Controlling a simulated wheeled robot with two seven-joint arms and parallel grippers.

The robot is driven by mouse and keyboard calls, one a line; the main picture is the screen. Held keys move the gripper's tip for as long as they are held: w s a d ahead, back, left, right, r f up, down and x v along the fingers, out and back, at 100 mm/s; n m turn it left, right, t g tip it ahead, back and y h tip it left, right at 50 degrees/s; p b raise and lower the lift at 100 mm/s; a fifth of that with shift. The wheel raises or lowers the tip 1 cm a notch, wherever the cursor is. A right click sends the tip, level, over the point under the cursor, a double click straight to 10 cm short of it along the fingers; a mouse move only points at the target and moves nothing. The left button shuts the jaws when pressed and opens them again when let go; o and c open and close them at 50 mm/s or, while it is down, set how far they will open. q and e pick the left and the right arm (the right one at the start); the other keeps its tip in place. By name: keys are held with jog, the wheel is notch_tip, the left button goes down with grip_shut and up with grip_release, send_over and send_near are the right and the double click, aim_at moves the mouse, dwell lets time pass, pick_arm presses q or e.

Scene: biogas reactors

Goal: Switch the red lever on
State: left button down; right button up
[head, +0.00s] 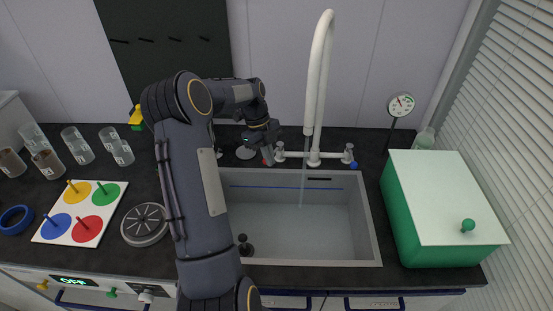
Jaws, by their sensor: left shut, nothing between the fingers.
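The white tap (314,157) stands behind the sink, with a tall curved spout. Its red lever (267,161) is at the left end and its blue lever (353,165) at the right end. My left gripper (267,153) is shut and empty, right at the red lever. It partly covers the lever, and I cannot tell whether they touch. A thin pale line, seemingly water, runs from the spout into the sink. My right gripper is not in view.
The grey sink (372,225) lies in front of the tap. A green box with a white lid (440,185) is on the right. A board with coloured discs (58,212), a round metal disc (144,225) and several glasses (77,145) are on the left.

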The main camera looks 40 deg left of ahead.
pick_arm(q)
jog(key=shift+s+a+m, duration=0.2)
jog(key=shift+a+m, duration=0.5)
jog(key=shift+a, duration=0.05)
jog(key=shift+w+a, duration=0.1)
jog(key=shift+a, duration=2)
